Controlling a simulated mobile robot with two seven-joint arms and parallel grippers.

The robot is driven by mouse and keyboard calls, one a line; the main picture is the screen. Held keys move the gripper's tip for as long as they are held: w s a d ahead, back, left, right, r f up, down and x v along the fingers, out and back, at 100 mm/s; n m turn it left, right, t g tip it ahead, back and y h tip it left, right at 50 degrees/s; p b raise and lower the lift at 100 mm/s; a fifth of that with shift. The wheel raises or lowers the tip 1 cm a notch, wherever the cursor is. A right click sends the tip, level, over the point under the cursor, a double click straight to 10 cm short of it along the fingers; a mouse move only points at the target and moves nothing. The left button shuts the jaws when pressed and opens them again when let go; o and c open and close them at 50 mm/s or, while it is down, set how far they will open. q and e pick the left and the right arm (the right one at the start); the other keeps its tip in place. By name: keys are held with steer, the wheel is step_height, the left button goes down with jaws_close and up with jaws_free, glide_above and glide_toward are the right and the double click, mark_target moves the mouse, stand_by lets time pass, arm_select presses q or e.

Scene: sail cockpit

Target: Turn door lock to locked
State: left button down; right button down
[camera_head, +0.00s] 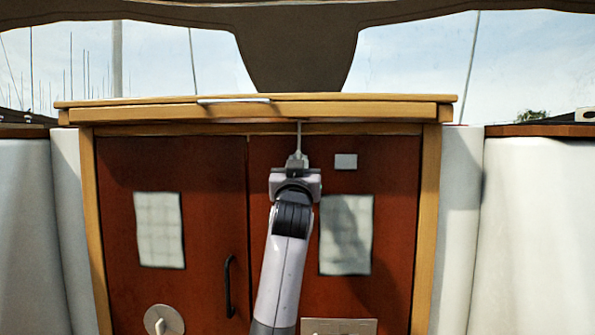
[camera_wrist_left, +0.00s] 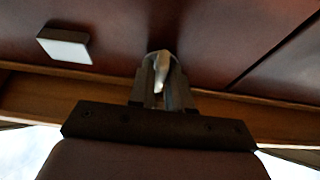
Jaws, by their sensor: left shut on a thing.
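The red-brown double doors (camera_head: 175,225) stand closed in a wooden frame. My left gripper (camera_head: 297,162) is at the top of the right-hand door, just right of the seam between the doors. In the left wrist view the gripper (camera_wrist_left: 162,85) is shut on a small pale metal piece, which looks like the door lock's lever (camera_wrist_left: 164,68). A thin pale vertical strip (camera_head: 299,135) shows above the fingers in the head view. The fingers hide most of the lock, so I cannot tell its setting. My right gripper is not in view.
A small pale square plate (camera_head: 346,161) sits right of the gripper. The wooden ledge (camera_head: 380,111) juts out just above it. A black handle (camera_head: 229,286) and a round pale fitting (camera_head: 164,320) are on the left door. Pale panels (camera_head: 346,235) hang on both doors.

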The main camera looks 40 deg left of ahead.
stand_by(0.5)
arm_select(q)
steer(key=c, duration=1.2)
jaws_free()
steer(key=shift+o, duration=0.2)
steer(key=b+v, duration=0.1)
steer(key=v, duration=0.6)
steer(key=shift+d+f, duration=0.1)
steer(key=shift+f, duration=0.05)
